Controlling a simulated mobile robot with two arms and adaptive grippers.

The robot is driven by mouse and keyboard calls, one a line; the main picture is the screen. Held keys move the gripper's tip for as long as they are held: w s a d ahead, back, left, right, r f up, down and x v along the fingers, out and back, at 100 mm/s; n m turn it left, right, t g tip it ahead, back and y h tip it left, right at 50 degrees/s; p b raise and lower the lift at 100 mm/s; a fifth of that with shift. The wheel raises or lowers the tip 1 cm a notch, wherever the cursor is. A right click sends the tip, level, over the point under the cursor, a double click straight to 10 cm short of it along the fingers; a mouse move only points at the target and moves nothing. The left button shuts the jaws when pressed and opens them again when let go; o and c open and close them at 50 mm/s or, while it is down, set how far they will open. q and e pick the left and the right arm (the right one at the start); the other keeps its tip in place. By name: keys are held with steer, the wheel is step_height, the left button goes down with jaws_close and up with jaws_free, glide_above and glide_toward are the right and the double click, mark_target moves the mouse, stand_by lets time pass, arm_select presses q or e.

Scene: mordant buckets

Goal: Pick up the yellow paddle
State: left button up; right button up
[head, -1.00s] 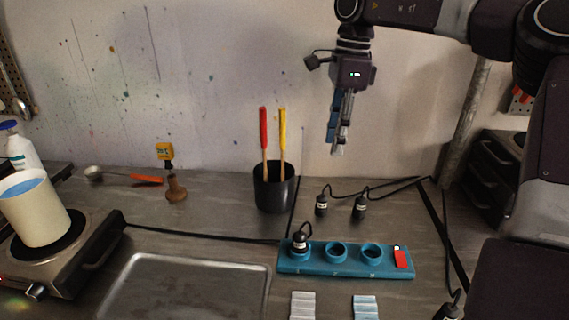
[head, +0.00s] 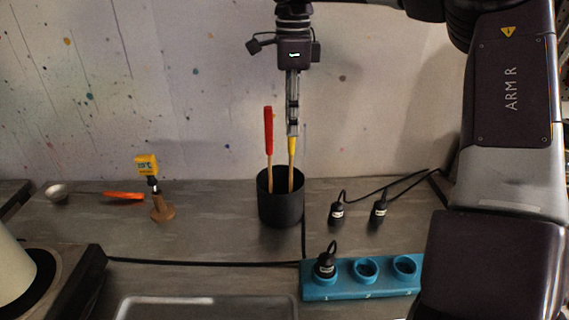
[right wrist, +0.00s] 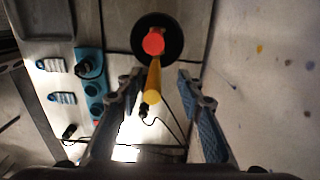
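The yellow paddle (head: 293,145) stands in a black cup (head: 281,207) beside a red paddle (head: 269,130). My right gripper (head: 292,128) points down over the yellow handle and hides its upper part in the head view. In the right wrist view, the fingers (right wrist: 160,78) are apart, and the yellow handle (right wrist: 153,85) shows in the gap, nearer the left finger. I see no finger closed on it. The red paddle's end (right wrist: 153,42) shows beyond the fingertips, over the black cup (right wrist: 172,52). My left gripper is out of view.
A teal block (head: 345,289) with round sockets and a black plug lies in front, right of the cup. Two more plugs (head: 337,212) trail cables nearby. A metal tray (head: 207,307) lies in front.

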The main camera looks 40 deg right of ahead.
mark_target(292, 152)
steer(key=f, duration=0.1)
steer(key=s+f, duration=0.1)
steer(key=f, duration=0.1)
steer(key=shift+a+f, duration=0.1)
steer(key=shift+a, duration=0.05)
steer(key=f, duration=0.3)
steer(key=shift+w+a+p, duration=0.15)
steer(key=shift+w+p, duration=0.1)
steer(key=shift+p, duration=0.15)
steer(key=shift+f, duration=0.1)
steer(key=c, duration=0.8)
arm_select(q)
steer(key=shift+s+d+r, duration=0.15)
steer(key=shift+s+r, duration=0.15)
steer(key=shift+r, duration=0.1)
arm_select(e)
jaws_close()
